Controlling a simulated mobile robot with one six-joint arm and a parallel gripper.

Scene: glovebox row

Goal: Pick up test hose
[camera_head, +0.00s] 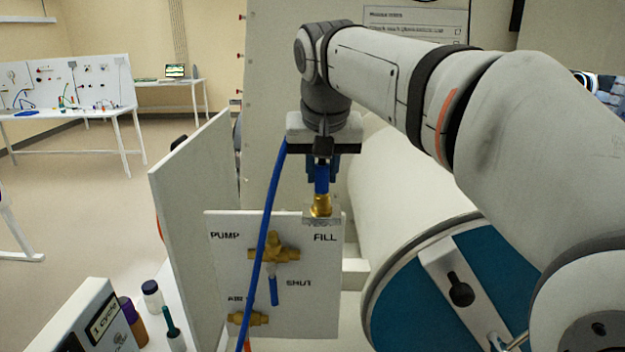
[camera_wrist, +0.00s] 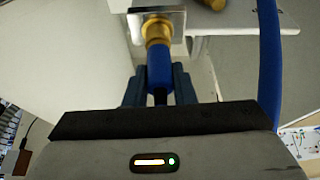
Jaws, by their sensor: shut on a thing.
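My gripper (camera_head: 321,172) points down above the white valve panel (camera_head: 222,283), shut on the blue end of the test hose (camera_head: 321,181). Below that end is a brass fitting (camera_head: 320,206) on a bracket by the FILL label; the two appear in line and touching. In the wrist view the hose end (camera_wrist: 160,69) sits between the dark fingers (camera_wrist: 157,88), against the brass fitting (camera_wrist: 157,31). A long blue hose (camera_head: 268,225) runs down past the left of my gripper, in front of the panel. Whether it joins the held end is hidden.
A brass valve (camera_head: 273,250) with a blue handle hanging down sits mid-panel, with another brass fitting (camera_head: 248,319) below. A white upright board (camera_head: 190,220) stands left. A large cylinder with a blue end (camera_head: 450,285) is right. Bottles and a "1 cycle" box (camera_head: 103,318) are lower left.

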